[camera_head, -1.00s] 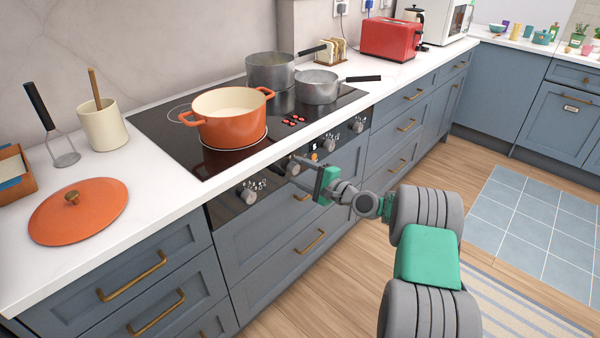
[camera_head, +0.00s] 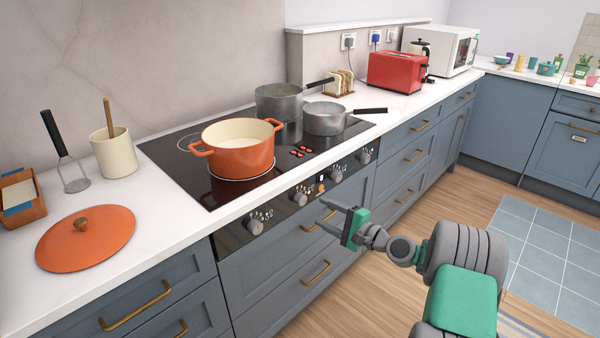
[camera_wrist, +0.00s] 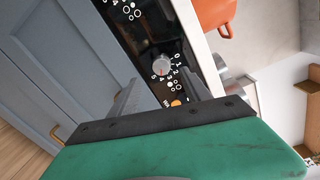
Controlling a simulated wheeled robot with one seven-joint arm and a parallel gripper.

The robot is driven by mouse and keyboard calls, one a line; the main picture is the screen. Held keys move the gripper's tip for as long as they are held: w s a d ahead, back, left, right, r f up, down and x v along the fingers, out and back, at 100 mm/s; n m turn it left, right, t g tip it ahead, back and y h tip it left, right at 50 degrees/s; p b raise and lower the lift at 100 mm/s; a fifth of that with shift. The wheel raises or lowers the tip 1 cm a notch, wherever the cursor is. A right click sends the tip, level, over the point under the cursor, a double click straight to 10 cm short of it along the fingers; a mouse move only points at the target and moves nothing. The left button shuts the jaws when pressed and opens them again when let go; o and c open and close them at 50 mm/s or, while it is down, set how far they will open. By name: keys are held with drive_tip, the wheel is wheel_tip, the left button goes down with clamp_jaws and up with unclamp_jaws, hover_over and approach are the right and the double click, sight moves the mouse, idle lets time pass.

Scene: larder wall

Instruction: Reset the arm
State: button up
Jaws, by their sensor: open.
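My gripper (camera_head: 328,213) is open and empty in the head view. It hangs in front of the oven drawers, just below the black control panel (camera_head: 290,202). In the wrist view its two grey fingers (camera_wrist: 168,100) stand apart, with a control knob (camera_wrist: 161,67) seen beyond the gap. The fingers look clear of the knob, though the exact distance is hard to tell. My arm reaches in from the lower right of the head view.
An orange pot (camera_head: 238,150) stands on the black hob (camera_head: 203,188), with two grey pans (camera_head: 279,104) behind. An orange lid (camera_head: 85,240) lies on the white counter (camera_head: 150,228). Drawers with brass handles (camera_head: 317,273) line the front.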

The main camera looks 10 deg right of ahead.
drive_tip(key=s+a+r+n+g+h+p, duration=0.4)
drive_tip(key=s+a+r+n+g+p, duration=0.2)
drive_tip(key=s+a+r+n+p, duration=0.3)
drive_tip(key=s+d+r+n+g+h+p, duration=0.2)
drive_tip(key=s+r+h, duration=0.1)
drive_tip(key=s, duration=0.9)
drive_tip(key=s+d+r+n+g+h+p, duration=0.2)
drive_tip(key=s+r+n+h, duration=0.1)
drive_tip(key=s, duration=0.8)
drive_tip(key=shift+s+r+h+p, duration=0.3)
drive_tip(key=shift+s+r, duration=0.1)
drive_tip(key=shift+r, duration=0.05)
